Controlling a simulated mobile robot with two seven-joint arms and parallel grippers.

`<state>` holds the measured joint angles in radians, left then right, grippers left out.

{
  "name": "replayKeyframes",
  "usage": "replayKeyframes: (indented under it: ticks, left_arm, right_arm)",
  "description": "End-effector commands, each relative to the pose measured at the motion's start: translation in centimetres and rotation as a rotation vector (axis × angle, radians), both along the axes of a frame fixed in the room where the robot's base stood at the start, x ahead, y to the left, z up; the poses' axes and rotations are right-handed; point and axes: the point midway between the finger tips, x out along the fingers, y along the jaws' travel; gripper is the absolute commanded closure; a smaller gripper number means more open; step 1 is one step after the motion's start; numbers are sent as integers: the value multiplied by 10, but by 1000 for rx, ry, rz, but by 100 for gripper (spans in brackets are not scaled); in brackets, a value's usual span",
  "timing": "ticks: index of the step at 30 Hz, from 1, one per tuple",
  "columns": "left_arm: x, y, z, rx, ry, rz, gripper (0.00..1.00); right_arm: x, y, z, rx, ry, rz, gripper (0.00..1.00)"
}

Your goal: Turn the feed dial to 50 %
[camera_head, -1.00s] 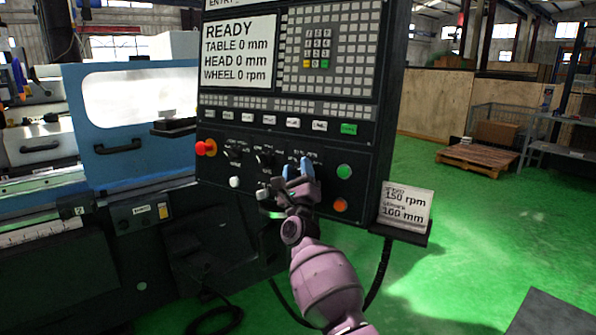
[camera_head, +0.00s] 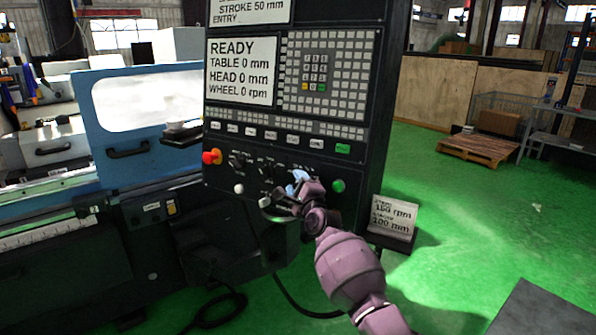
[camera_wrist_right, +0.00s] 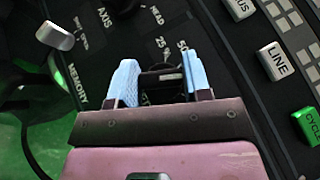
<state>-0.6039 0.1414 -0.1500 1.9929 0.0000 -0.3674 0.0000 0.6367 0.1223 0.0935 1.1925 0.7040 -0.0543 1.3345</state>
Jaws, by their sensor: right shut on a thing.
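The feed dial (camera_wrist_right: 162,78) is a dark knob on the black control panel (camera_head: 225,192). In the right wrist view it sits between the blue fingertips of my right gripper (camera_wrist_right: 160,85), which is shut on it. The printed marks 25 and 50 show just beyond the dial; the rest of its scale is hidden, and I cannot read its exact setting. In the head view my right gripper (camera_head: 301,184) reaches the panel's lower row of controls and covers the dial. My left gripper is in neither view.
A red knob (camera_head: 211,157) and a green button (camera_head: 338,186) flank the dial row. A screen (camera_head: 241,70) reads READY, wheel 0 rpm. A card (camera_head: 394,216) stands at the panel's right. Green floor lies open at right.

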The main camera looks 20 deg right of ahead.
Motion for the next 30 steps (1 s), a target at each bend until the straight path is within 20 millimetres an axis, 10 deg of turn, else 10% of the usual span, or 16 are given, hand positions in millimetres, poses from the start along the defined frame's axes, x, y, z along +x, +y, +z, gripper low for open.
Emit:
replayKeyframes:
  ticks: [30]
  left_arm:
    - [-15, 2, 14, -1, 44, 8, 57]
  right_arm:
    - [0, 1, 1, -458, 508, 125, 79]
